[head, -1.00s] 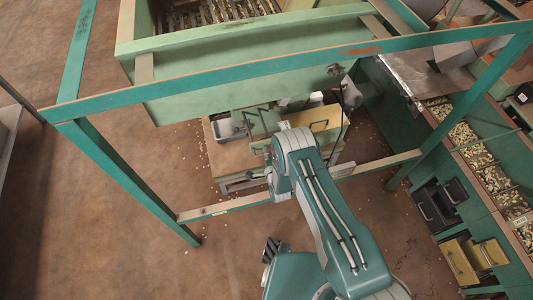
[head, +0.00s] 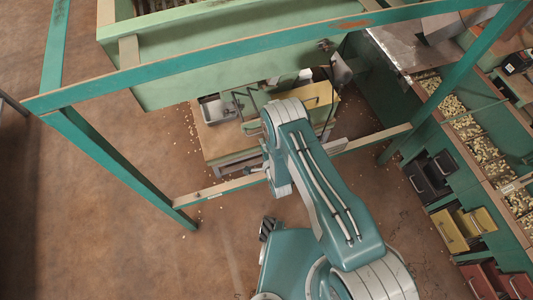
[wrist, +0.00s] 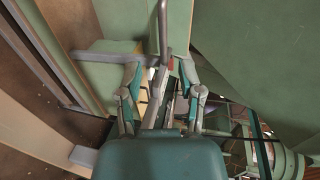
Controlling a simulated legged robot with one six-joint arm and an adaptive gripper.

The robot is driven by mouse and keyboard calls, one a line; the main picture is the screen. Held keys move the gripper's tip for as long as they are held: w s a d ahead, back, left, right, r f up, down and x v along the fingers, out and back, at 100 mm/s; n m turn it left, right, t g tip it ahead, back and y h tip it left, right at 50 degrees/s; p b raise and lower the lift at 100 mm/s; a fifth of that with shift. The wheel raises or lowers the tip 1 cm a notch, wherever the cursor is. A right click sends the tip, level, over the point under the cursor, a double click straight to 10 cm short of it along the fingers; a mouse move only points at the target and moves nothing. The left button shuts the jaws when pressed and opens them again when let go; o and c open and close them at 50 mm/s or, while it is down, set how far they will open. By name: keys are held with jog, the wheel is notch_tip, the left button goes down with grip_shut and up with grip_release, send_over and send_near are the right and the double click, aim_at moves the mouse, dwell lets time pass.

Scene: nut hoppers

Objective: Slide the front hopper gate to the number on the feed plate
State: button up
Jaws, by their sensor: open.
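The large pale green hopper (head: 210,80) stands at the top of the head view behind a teal frame. A thin grey metal bar (wrist: 163,28) runs upright above and between the fingertips, beside a pale green panel (wrist: 118,22). I cannot tell whether the bar touches a finger, or whether it belongs to the gate. A small red spot shows near the bar's lower end. I see no readable number or feed plate.
The teal frame's lower rail (head: 220,188) crosses in front of the hopper. A wooden stand with a grey tray (head: 214,110) and a yellow box (head: 320,96) is below it. At right, a bench of nut bins (head: 470,130) has black, yellow and red drawers. Brown floor is open at left.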

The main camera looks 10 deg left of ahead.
jog(key=v, duration=0.5)
jog(key=shift+d, duration=0.15)
dwell(0.3)
